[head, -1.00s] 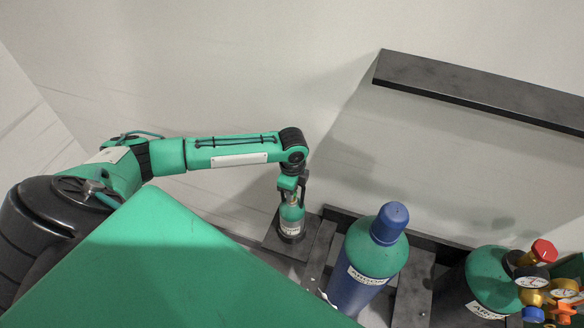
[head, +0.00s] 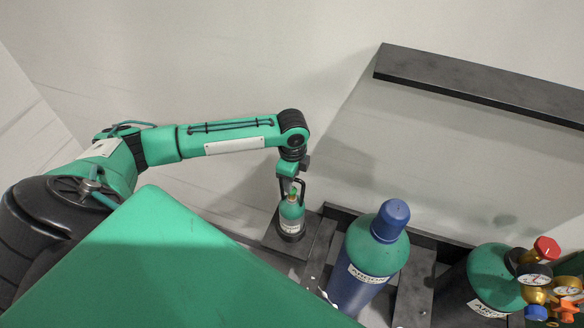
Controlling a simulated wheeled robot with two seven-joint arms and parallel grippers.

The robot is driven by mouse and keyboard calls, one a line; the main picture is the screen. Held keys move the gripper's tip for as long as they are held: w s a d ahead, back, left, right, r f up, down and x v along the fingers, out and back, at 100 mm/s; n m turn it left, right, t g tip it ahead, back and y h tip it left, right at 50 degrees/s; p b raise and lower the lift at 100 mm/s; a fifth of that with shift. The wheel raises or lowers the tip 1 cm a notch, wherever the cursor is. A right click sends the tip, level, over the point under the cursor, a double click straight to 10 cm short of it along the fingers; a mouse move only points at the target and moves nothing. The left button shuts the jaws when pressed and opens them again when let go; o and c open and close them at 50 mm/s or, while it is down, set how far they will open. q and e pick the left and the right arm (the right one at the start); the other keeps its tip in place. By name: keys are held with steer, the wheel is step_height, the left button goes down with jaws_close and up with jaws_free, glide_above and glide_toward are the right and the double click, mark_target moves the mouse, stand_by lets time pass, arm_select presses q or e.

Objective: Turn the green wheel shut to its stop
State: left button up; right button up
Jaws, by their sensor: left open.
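I cannot make out a green wheel clearly in the head view. My left gripper (head: 291,198) points down at the end of my green arm, its jaws open. Its two dark fingers are around or just above the top of a small green-shouldered cylinder (head: 291,216) with a white label and dark lower end. I cannot tell whether the fingers touch it. The small cylinder stands upright on a dark plate (head: 272,238). My right gripper is out of view.
A large blue cylinder (head: 362,279) with a blue cap stands right of the small one. A dark, green-topped cylinder (head: 492,272) is farther right, beside gauges (head: 534,281) and a red knob (head: 546,248). A dark shelf (head: 480,88) juts out at upper right.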

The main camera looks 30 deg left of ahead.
arm_select(q)
step_height(320, 180, up, 9)
steer(key=shift+r+b, duration=0.15)
steer(key=shift+b, duration=0.7)
